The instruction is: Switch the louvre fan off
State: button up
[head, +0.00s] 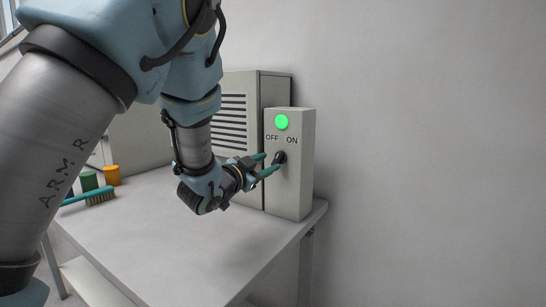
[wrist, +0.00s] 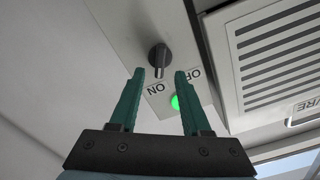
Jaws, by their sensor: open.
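The switch box (head: 292,190) stands at the back of the table, with a lit green lamp (head: 281,121) above the labels OFF and ON. Its black rotary knob (head: 280,157) is partly hidden by my fingers in the head view. In the wrist view the knob (wrist: 158,57) has its handle pointing at the ON label. My gripper (head: 272,162) is open in front of the box, its two teal fingertips close to the knob. In the wrist view the fingertips (wrist: 159,74) show on either side of the handle's end; I cannot tell whether they touch it.
A grey louvred cabinet (head: 236,90) stands directly left of the switch box; it also shows in the wrist view (wrist: 222,65). A brush (head: 98,198), a green pot (head: 89,181) and an orange pot (head: 112,175) are at the table's left. The table's (head: 205,255) front is clear.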

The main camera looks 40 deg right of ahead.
aim_at(276, 159)
jog(key=shift+p+x, duration=0.4)
jog(key=shift+x, duration=1.5)
jog(key=shift+c, duration=0.4)
grip_shut()
